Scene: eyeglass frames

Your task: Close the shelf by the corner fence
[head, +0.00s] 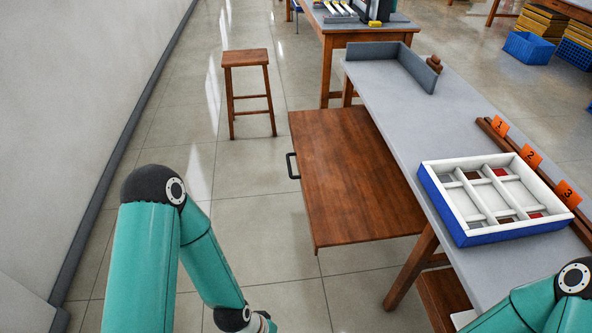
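The wooden shelf (350,180) sticks out from under the grey table to the left, below the level of the tabletop. A black handle (292,166) is on its left edge. The grey corner fence (395,60) stands on the table's far end, behind the shelf. My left arm comes in at the lower left, in front of and left of the shelf; its gripper is below the picture's edge. My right arm shows at the lower right corner, and its gripper is out of view.
The grey table (395,120) carries a blue and white compartment tray (485,235) and orange number cards (531,156). A wooden stool (247,60) stands beyond the shelf. A wall (70,100) runs along the left. The tiled floor left of the shelf is free.

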